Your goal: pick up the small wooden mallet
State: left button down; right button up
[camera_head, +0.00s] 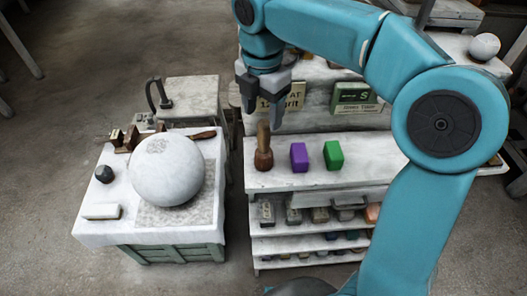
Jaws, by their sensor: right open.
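The small wooden mallet (263,158) stands upright on the white shelf top near its left end, with a dark brown rounded head at the bottom and a lighter handle pointing up. My right gripper (262,118) hangs from the teal arm directly above the mallet, fingers pointing down. The gripper is open, with its fingertips around or just above the top of the handle; I cannot tell which. The handle's upper end is close to the fingers. My left gripper is not in view.
A purple block (299,157) and a green block (333,155) stand right of the mallet. Boxed grit packs (352,97) sit behind. Lower shelves hold several small items. At left, a cloth-covered table (120,228) bears a large plaster sphere (167,170). Floor shows between table and shelf.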

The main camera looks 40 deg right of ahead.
aim_at(264, 123)
notch_tip(264, 123, down, 5)
jog(key=shift+d+f+b, duration=0.1)
jog(key=shift+b, duration=0.2)
jog(key=shift+s, duration=0.3)
jog(key=shift+f, duration=0.1)
jog(key=shift+w, duration=0.2)
jog(key=shift+c, duration=1.2)
jog(key=c, duration=0.5)
jog(key=shift+s, duration=0.1)
jog(key=c, duration=0.4)
